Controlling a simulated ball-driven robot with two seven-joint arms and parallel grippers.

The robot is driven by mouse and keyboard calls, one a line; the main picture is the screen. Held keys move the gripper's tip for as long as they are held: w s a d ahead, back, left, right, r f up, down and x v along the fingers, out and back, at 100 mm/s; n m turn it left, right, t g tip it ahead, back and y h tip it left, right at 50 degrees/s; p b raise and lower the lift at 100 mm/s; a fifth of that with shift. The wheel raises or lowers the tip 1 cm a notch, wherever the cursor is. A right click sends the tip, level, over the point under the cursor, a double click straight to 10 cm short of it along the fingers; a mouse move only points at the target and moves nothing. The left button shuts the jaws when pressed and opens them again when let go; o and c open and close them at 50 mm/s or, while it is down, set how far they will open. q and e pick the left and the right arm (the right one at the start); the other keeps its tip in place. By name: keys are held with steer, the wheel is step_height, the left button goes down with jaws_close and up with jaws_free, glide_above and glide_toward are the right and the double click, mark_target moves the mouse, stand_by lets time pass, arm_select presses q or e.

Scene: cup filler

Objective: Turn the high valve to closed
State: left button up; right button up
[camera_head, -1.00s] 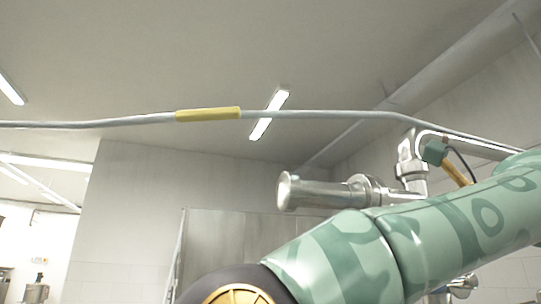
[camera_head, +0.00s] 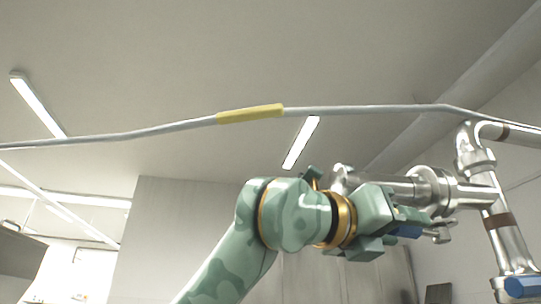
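A steel pipe fitting (camera_head: 440,187) lies level at the right and joins an upright pipe. A blue handle (camera_head: 406,231) shows just below it, partly hidden by my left gripper; I take it as the high valve's handle. My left gripper (camera_head: 388,232), in green and grey, is up at this handle, in front of the fitting. Its fingers overlap the handle in the picture. I cannot tell whether they touch it or how far apart they are. My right gripper is not in view.
A second blue handle (camera_head: 522,286) sits lower on the upright pipe (camera_head: 503,238) at the right edge. A thin grey pipe with a yellow band (camera_head: 250,113) crosses above my arm. The space left of my arm looks clear.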

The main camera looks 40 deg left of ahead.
arm_select(q)
steer(key=b+v, duration=0.4)
steer(key=v, duration=1.1)
steer(key=s+d+r+m+g+h, duration=0.2)
steer(key=s+r+m+g+h, duration=0.1)
steer(key=s+r+m+h, duration=0.7)
steer(key=shift+r+m+h, duration=1.3)
steer(key=shift+r+h, duration=0.7)
steer(key=shift+h, duration=0.4)
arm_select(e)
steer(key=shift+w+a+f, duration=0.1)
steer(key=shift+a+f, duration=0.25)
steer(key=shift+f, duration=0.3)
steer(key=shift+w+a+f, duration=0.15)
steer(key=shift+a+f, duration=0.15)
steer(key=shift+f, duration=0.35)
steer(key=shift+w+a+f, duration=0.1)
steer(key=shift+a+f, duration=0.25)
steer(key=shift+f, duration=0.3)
arm_select(q)
steer(key=shift+d, duration=0.15)
